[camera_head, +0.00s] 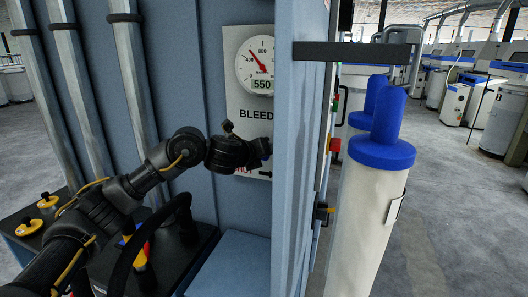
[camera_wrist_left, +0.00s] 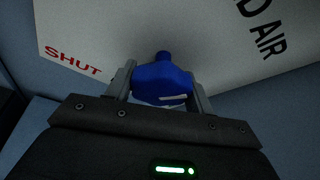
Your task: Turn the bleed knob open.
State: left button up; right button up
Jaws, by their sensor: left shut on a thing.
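The bleed knob (camera_wrist_left: 162,84) is blue with white marks, and sits in front of a white plate (camera_wrist_left: 215,45) in the left wrist view. The plate carries a red word SHUT at its left and black lettering at the upper right. My left gripper (camera_wrist_left: 161,88) is shut on the knob, one finger on each side. My right gripper is not in view.
A blue-grey panel edge (camera_head: 298,150) stands just right of the knob. Vertical pipes (camera_head: 133,80) run up the wall at left. A blue-topped white cylinder (camera_head: 370,220) stands to the right, beside open grey floor (camera_head: 450,200).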

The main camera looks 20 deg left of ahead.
pick_arm(q)
jog(key=m+y, duration=0.1)
jog(key=m, duration=0.1)
jog(key=shift+f+m+y, duration=0.15)
jog(key=shift+m+y, duration=0.15)
jog(key=shift+y, duration=0.1)
jog(key=shift+a+m+y+b, duration=0.1)
jog(key=shift+m+y+b, duration=0.2)
jog(key=shift+m+y, duration=0.35)
jog(key=shift+f+m, duration=0.1)
jog(key=shift+m, duration=0.25)
jog(key=o, duration=0.9)
jog(key=shift+o, duration=0.2)
jog(key=shift+s+r, duration=0.1)
jog(key=shift+r, duration=0.1)
